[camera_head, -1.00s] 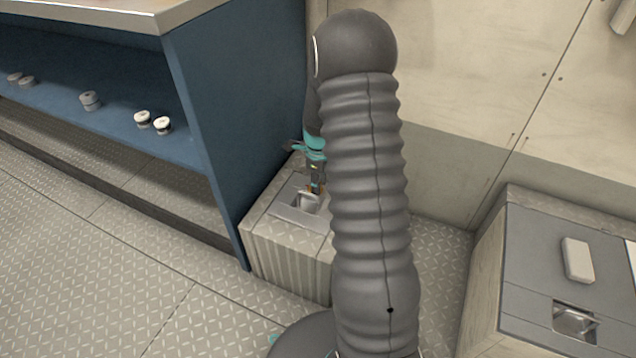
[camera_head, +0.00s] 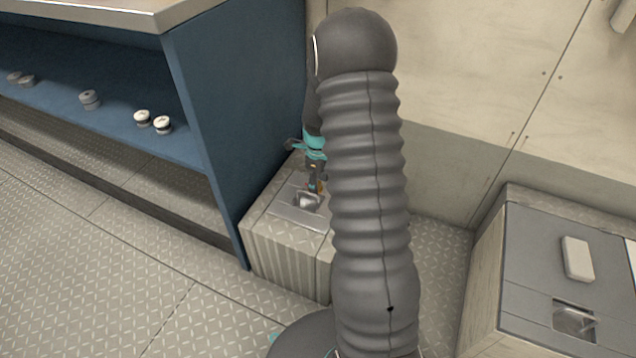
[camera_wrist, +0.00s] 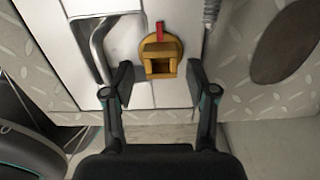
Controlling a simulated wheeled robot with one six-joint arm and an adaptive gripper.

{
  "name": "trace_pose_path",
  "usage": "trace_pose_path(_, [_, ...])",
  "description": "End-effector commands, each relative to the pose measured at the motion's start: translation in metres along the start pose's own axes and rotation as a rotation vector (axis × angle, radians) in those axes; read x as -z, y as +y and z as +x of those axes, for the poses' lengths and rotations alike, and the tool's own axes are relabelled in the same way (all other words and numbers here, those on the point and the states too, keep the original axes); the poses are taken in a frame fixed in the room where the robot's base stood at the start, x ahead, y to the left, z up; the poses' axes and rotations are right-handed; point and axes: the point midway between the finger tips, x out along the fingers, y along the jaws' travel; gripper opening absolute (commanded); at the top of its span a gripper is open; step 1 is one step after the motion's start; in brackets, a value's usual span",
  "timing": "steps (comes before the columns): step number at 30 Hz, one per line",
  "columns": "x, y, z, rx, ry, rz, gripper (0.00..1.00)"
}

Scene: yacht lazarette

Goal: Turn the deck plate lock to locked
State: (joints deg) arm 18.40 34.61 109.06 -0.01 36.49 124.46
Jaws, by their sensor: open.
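The deck plate lock shows in the wrist view as a yellow knob (camera_wrist: 160,55) with a red mark (camera_wrist: 159,30) at its far side. It sits on a pale plate (camera_wrist: 70,60). My gripper (camera_wrist: 158,78) is open, with one dark finger on each side of the knob's near part and visible gaps between. In the head view my gripper (camera_head: 314,185) is small and partly hidden behind my own arm, over the low box with the plate (camera_head: 285,215). The knob is mostly hidden there.
A bent metal handle (camera_wrist: 98,50) stands just left of the knob in the wrist view. A blue shelf unit (camera_head: 235,110) rises left of the box. A second grey-topped box (camera_head: 530,250) stands at right. The patterned floor at left is clear.

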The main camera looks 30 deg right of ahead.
Motion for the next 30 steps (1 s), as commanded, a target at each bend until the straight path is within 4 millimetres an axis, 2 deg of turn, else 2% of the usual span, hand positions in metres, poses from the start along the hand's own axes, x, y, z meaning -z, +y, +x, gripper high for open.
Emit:
trace_pose_path(5, [-0.001, -0.001, -0.006, 0.003, -0.002, 0.0, 0.57])
trace_pose_path(8, [-0.001, -0.001, -0.019, 0.005, -0.003, 0.0, 0.57])
trace_pose_path(21, [0.0, 0.0, -0.1, 0.003, -0.002, 0.0, 0.57])
trace_pose_path(25, [0.001, 0.0, -0.113, 0.002, -0.001, 0.0, 0.57])
trace_pose_path(30, [0.001, 0.001, -0.12, 0.0, 0.0, 0.0, 0.57])
